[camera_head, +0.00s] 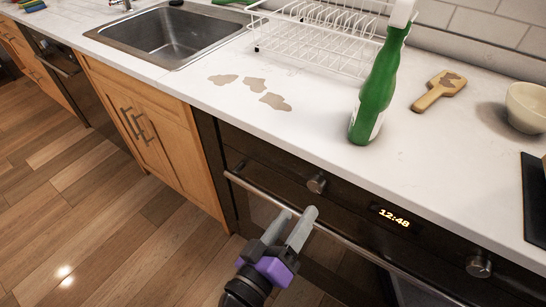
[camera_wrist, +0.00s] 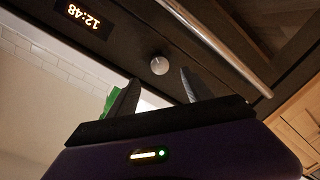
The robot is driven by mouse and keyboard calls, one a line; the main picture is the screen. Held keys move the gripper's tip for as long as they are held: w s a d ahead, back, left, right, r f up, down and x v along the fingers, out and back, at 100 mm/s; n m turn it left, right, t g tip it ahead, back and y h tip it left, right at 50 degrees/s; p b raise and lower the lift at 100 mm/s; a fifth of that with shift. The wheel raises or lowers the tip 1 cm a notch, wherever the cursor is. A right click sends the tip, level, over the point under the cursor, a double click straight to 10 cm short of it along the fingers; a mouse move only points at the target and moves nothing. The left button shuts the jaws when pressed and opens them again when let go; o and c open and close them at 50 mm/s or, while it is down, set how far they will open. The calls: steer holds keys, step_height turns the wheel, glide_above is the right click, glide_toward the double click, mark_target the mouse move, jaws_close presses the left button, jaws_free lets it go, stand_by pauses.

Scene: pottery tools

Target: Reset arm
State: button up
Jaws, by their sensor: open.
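My gripper (camera_head: 298,222) is in front of the dark oven, near its door handle and below the counter edge. Its two grey fingers are apart with nothing between them. In the wrist view, the gripper (camera_wrist: 158,88) is seen from behind with its fingers spread, facing the oven front and a round knob (camera_wrist: 160,66). Whether a finger touches the oven handle cannot be told.
The oven handle (camera_head: 262,196) lies close to the gripper. Brown stains (camera_head: 254,85) lie near the sink (camera_head: 168,38). The floor at left is clear.

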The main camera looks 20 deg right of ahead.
steer(key=w+a+f+n+t+y+p, duration=0.1)
steer(key=w+a+f+n+t+y, duration=0.1)
steer(key=a+n+y, duration=0.3)
steer(key=w+a+f+n+t+y, duration=0.2)
steer(key=a+f+n+y, duration=0.1)
steer(key=a+y, duration=0.3)
steer(key=s+d+r+m+y+p, duration=0.1)
steer(key=s+d+r, duration=0.3)
steer(key=s, duration=0.5)
steer(key=s+d+r+m+p, duration=0.3)
steer(key=s+d+r+p, duration=0.1)
steer(key=s+d, duration=0.3)
steer(key=s+d+r+m+y+p, duration=0.1)
steer(key=s+d+r+m+p, duration=0.2)
steer(key=s+d, duration=0.3)
steer(key=s+r, duration=0.1)
steer(key=s, duration=0.4)
steer(key=shift+r+y, duration=0.3)
steer(key=shift+r, duration=0.1)
